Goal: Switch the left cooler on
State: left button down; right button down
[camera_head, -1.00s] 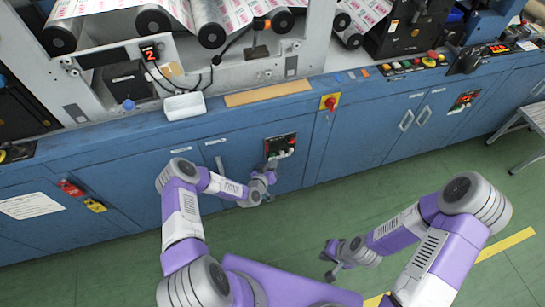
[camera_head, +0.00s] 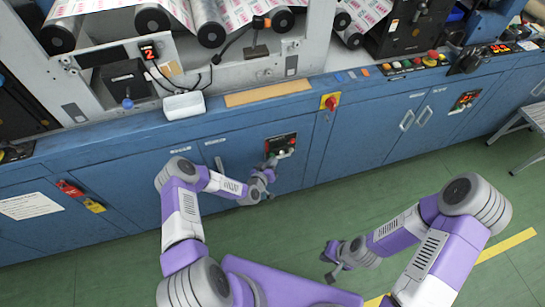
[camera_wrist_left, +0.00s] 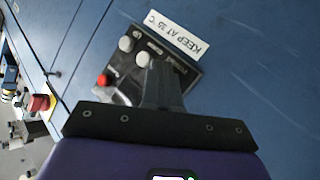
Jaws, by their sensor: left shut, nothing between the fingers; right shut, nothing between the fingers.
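The left cooler's dark control panel (camera_head: 281,143) sits on the blue cabinet front, with a small red display. In the left wrist view the panel (camera_wrist_left: 124,91) shows two pale round knobs (camera_wrist_left: 126,44) and a red button (camera_wrist_left: 104,80), next to a white label reading "KEEP AT 35 °C" (camera_wrist_left: 175,32), upside down. My left gripper (camera_head: 271,162) is shut and empty, right at the panel's lower edge. In the wrist view its fingers (camera_wrist_left: 158,70) cover part of the panel near one knob; contact cannot be told. My right gripper (camera_head: 330,262) is shut and empty over the floor.
A second panel (camera_head: 465,99) is on the cabinet further right. A red knob on a yellow plate (camera_head: 330,102) sits above and right of the left panel. A white box (camera_head: 184,105) lies on the ledge. A grey step (camera_head: 528,120) stands at the right. Green floor is clear in front.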

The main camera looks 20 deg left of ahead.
pick_arm(q)
jog(key=shift+w+a, duration=0.2)
dwell(0.4)
jog(key=shift+s+d, duration=0.1)
jog(key=shift+s+d+p, duration=0.3)
jog(key=shift+s+d, duration=0.15)
jog(key=shift+s, duration=0.25)
jog(key=shift+s+d+p, duration=0.45)
jog(key=shift+s+d, duration=0.25)
jog(key=shift+s, duration=0.35)
jog(key=shift+s+d+p, duration=0.45)
jog(key=shift+s+d, duration=0.25)
jog(key=shift+s, duration=0.35)
